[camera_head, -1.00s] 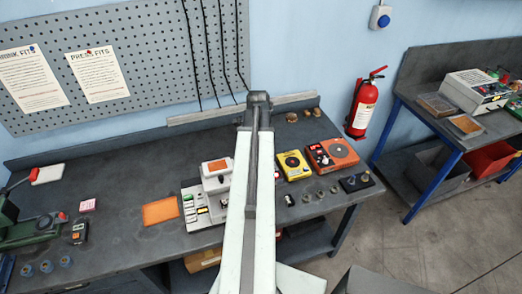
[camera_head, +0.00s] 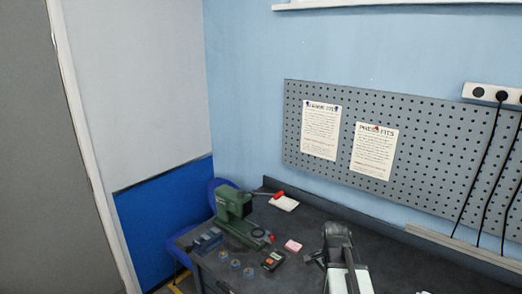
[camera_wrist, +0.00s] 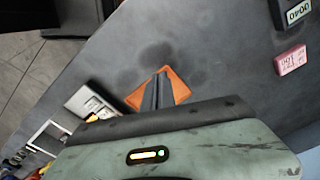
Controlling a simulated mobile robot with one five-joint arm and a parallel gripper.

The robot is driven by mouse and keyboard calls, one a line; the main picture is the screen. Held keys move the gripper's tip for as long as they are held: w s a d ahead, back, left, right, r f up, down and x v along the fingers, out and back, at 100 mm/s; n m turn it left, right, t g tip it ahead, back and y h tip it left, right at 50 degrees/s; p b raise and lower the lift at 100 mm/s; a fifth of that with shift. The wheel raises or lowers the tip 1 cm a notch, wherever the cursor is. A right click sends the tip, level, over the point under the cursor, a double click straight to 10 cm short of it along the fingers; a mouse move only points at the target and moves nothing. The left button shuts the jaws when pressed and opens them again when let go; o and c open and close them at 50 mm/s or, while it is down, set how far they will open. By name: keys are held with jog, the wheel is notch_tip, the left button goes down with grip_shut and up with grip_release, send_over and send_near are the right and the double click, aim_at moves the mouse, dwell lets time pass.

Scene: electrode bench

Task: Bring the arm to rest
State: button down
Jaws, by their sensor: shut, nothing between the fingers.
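My gripper (camera_wrist: 163,80) shows in the wrist view with its two dark fingers together and nothing between them. In that picture the fingers overlap an orange square pad (camera_wrist: 178,88) on the bench. Their height above it is hard to tell. In the head view my arm (camera_head: 342,262) rises from the bottom edge, right of centre, its dark upper end over the bench (camera_head: 300,262). The gripper's fingertips cannot be made out clearly there.
A green press (camera_head: 236,215) stands at the bench's left end, with blue rings (camera_head: 236,264) in front. A pink block (camera_head: 293,245) and a dark box with an orange top (camera_head: 272,260) lie left of my arm. A pegboard (camera_head: 430,160) hangs behind.

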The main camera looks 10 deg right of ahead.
jog(key=s+a+f+n+b, duration=0.1)
jog(key=a+f+n+b, duration=0.1)
jog(key=a+n, duration=1.2)
jog(key=a+f, duration=0.1)
jog(key=a, duration=0.1)
jog(key=shift+s+a+n, duration=0.35)
jog(key=shift+a+n, duration=0.05)
